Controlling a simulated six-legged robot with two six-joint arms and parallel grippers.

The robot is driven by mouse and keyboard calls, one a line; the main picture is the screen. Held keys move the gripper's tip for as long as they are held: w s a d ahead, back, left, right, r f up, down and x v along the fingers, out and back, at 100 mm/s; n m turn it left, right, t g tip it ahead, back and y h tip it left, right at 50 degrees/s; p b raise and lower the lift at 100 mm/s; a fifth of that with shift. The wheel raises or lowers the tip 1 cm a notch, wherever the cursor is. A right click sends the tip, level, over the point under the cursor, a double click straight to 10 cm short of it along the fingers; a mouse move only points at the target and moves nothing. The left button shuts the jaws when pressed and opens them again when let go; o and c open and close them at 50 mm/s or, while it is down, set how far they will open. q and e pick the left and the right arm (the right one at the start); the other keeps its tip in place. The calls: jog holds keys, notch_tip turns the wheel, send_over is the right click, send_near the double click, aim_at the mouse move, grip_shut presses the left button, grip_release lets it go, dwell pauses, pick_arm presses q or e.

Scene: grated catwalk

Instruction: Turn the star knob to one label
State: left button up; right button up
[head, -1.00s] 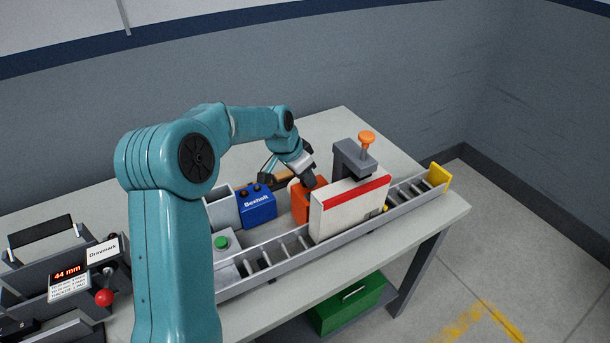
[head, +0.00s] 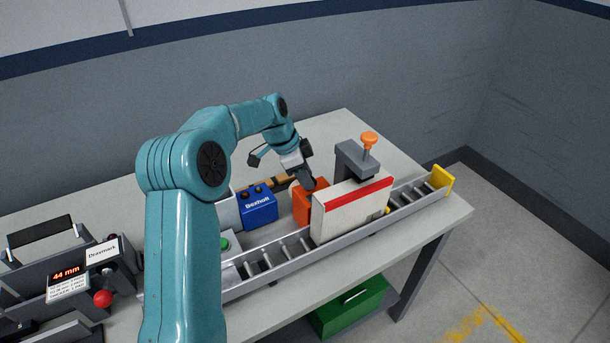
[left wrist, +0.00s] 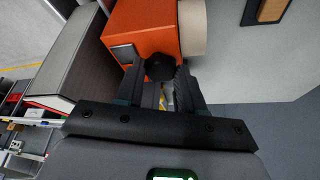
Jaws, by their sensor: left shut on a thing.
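An orange machine body (head: 302,207) stands on the table behind a white panel with a red stripe. In the left wrist view the orange body (left wrist: 142,28) fills the upper middle. A black star knob (left wrist: 158,64) sits at its near edge there. My left gripper (head: 311,186) reaches down to the top of the orange body, and its fingers are shut on the knob, as the left wrist view (left wrist: 160,78) shows. The knob's labels and pointer cannot be made out. The knob is hidden by the fingers in the head view. My right gripper is not in view.
The white panel (head: 350,212) stands on a roller track (head: 420,202) beside a grey clamp with an orange-topped screw (head: 369,141). A blue box (head: 257,208) is left of the orange body. A display unit (head: 67,282) stands at the left. The table's back right is clear.

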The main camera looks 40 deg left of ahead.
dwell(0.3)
pick_arm(q)
jog(key=o, duration=1.1)
jog(key=shift+c, duration=0.2)
jog(key=shift+r, duration=0.1)
jog(key=v, duration=1.6)
